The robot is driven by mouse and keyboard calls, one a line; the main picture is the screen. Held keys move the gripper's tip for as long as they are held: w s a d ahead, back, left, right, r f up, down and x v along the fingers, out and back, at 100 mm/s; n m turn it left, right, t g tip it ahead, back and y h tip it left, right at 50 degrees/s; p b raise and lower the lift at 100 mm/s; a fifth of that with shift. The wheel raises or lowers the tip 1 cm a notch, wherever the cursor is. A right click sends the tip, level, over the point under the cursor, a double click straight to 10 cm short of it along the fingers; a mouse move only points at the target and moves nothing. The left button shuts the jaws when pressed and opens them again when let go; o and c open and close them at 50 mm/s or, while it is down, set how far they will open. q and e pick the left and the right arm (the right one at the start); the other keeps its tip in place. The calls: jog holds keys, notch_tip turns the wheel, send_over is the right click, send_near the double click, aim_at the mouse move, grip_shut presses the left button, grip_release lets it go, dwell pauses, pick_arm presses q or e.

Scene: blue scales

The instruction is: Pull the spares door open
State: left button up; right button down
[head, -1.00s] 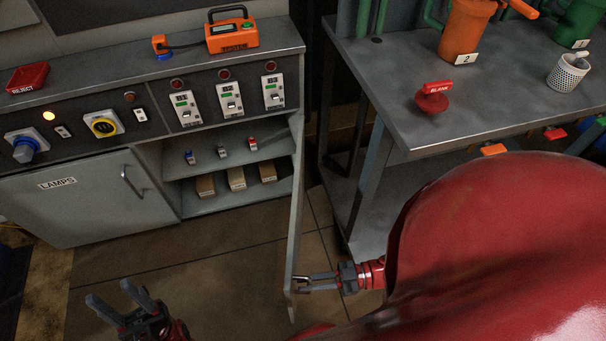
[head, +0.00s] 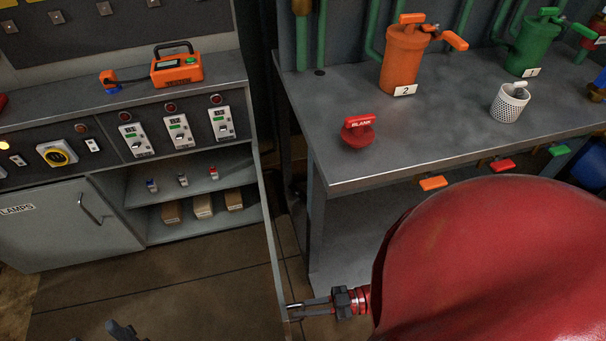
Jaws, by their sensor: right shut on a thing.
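The spares door (head: 268,222) stands swung open at the right side of the open cupboard and shows nearly edge-on. Inside the cupboard are shelves (head: 166,231) with small parts and several brown boxes. My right gripper (head: 300,307) is shut at the door's outer end, on the door handle (head: 293,306), which is mostly hidden by the fingers. My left gripper (head: 120,330) shows only as a fingertip at the bottom edge, away from the door, so its jaw state is not clear.
The lamps door (head: 60,228) is shut to the left. The floor (head: 150,295) before the cupboard is clear.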

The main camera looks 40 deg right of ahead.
jog(key=shift+s+f, duration=0.1)
jog(key=shift+f, duration=0.05)
jog(key=c, duration=0.9)
grip_release()
jog(key=shift+d, duration=0.15)
jog(key=shift+b+v, duration=3.4)
jog(key=shift+v, duration=5.15)
